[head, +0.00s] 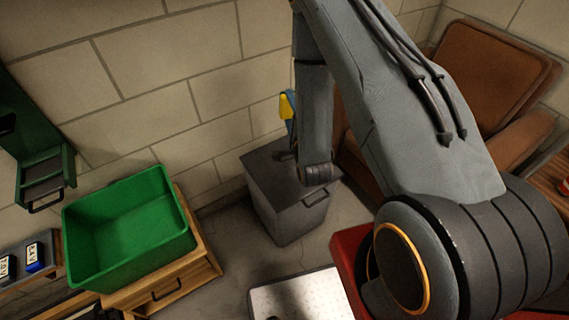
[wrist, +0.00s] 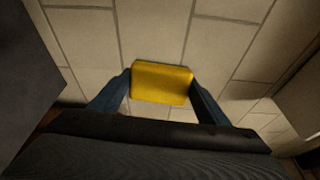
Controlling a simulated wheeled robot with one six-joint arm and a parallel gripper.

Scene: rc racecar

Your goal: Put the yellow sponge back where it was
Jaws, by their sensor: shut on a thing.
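The yellow sponge (wrist: 161,83) is between the two blue fingers of my gripper (wrist: 160,92) in the wrist view, with a finger against each side. In the head view the sponge (head: 287,106) shows as a small yellow patch at the end of my gripper (head: 290,108), partly hidden by the arm. My gripper is shut on it and holds it up in front of the block wall, above the dark grey cabinet in the picture.
A green bin (head: 130,228), looking empty, stands on a wooden drawer unit (head: 190,267) at the left. The dark grey cabinet (head: 285,205) stands on the floor near the wall. A brown armchair (head: 490,75) is behind my arm. A green rack (head: 40,165) is at the far left.

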